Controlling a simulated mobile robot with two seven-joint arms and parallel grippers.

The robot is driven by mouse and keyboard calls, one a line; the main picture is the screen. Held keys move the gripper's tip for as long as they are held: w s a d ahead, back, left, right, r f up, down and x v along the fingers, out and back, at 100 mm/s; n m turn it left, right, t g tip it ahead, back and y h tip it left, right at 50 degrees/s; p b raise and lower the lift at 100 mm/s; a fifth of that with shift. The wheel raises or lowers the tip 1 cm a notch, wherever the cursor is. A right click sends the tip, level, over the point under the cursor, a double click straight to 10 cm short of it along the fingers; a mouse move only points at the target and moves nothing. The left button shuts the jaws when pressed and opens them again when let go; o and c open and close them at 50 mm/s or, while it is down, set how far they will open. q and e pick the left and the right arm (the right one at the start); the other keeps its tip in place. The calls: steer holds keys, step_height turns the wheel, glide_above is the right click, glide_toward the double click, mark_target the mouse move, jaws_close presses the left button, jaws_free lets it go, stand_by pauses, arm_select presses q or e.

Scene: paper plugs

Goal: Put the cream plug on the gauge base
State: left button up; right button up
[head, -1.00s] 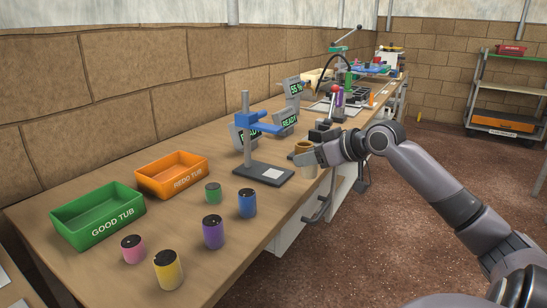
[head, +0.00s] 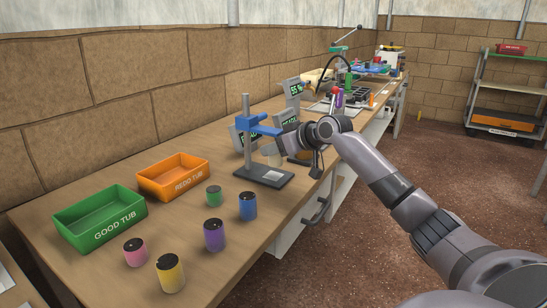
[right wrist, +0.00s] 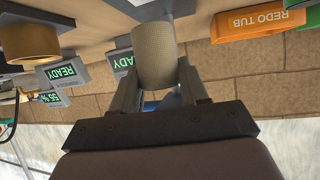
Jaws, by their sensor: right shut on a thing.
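The cream plug (right wrist: 155,55) is between the two fingers of my right gripper (right wrist: 158,85) in the right wrist view, and the gripper is shut on it. In the head view the plug (head: 272,154) shows pale beside the fingers (head: 280,148), by the blue-armed gauge stand. The gauge base (head: 264,175) is a dark flat plate with a white label and a grey post. The plug is over or close beside the plate's far right part; I cannot tell whether it touches. My left gripper is out of view.
A tan cylinder (head: 304,158) stands right of the stand, partly hidden by my arm. Grey READY displays (right wrist: 70,72) stand behind. Pink, yellow, purple, blue and green plugs (head: 214,235) stand in front. The orange redo tub (head: 174,180) and green good tub (head: 100,220) are left.

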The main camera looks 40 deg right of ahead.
mark_target(273, 157)
steer(key=shift+w, duration=0.4)
steer(key=shift+f+b, duration=0.4)
steer(key=shift+f, duration=1.35)
steer(key=shift+f, duration=0.15)
steer(key=o, duration=1)
steer(key=shift+r, duration=0.25)
steer(key=shift+v, duration=6)
